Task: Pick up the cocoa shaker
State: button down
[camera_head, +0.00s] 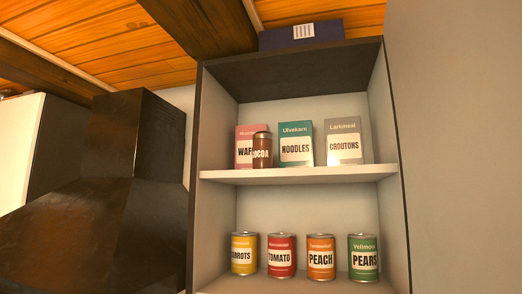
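The cocoa shaker (262,150) is a small brown cylinder with a pale label reading COCOA. It stands upright near the left end of the middle shelf (300,174) of an open wall cabinet. It stands in front of the pink wafer box (244,137) and hides the right part of that box. The teal noodles box (296,140) is close on its right. My gripper is not in view.
A grey croutons box (344,141) stands right on the same shelf. Below are carrots (244,254), tomato (281,256), peach (320,257) and pears (363,258) cans. A dark range hood (130,190) is left. A dark blue box (301,34) sits atop the cabinet.

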aim_at(262, 139)
jog(key=i+j+z, duration=0.55)
jog(key=i+j, duration=0.2)
